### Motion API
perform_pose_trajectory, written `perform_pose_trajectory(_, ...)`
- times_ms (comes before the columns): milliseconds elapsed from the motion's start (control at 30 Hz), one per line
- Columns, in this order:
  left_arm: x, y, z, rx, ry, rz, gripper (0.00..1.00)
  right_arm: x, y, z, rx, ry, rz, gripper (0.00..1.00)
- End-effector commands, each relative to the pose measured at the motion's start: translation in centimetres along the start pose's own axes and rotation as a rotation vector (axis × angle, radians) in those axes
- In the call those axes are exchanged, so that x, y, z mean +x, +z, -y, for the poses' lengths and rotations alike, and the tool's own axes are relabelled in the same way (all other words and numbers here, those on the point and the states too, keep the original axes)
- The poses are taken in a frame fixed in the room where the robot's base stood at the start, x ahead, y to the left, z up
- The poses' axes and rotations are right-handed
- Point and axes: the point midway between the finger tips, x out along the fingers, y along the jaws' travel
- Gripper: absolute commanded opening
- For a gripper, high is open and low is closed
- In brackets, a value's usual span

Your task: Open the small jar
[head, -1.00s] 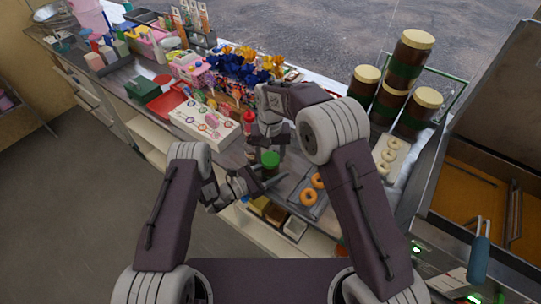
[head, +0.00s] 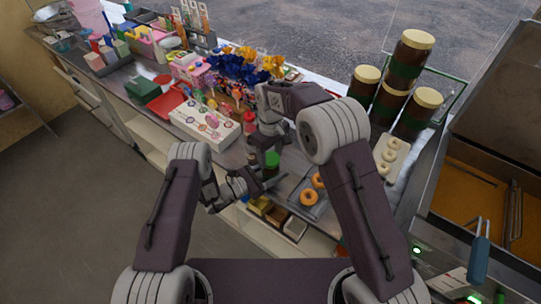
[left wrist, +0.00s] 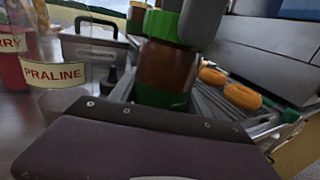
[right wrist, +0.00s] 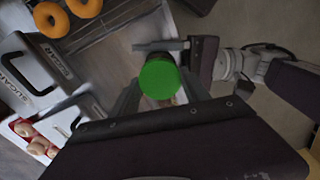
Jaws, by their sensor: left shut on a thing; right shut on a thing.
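The small jar (left wrist: 165,68) is brown with a green band near its bottom. Its green lid (right wrist: 159,80) sits on top and also shows in the head view (head: 271,160). My left gripper (head: 262,183) is shut on the jar body from the left side; its fingertips are mostly hidden in the left wrist view. My right gripper (right wrist: 160,88) comes from above with its fingers on both sides of the lid, shut on it. In the left wrist view the lid meets the jar top with no visible gap.
A tray of orange rings (head: 312,195) lies close to the right of the jar. Large brown jars (head: 398,90) stand stacked at the back right. A red bottle (head: 249,122) and a white box with sweets (head: 206,122) are behind left. Open bins (head: 277,215) line the front edge.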

Motion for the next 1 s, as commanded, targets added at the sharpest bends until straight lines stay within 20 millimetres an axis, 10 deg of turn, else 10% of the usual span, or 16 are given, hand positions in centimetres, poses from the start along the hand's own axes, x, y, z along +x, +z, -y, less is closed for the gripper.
perform_pose_trajectory(1000, 0.0, 0.0, 0.0, 0.0, 0.0, 0.0, 0.0, -3.8, -0.1, 0.0, 0.001, 0.002, -0.005, 0.06)
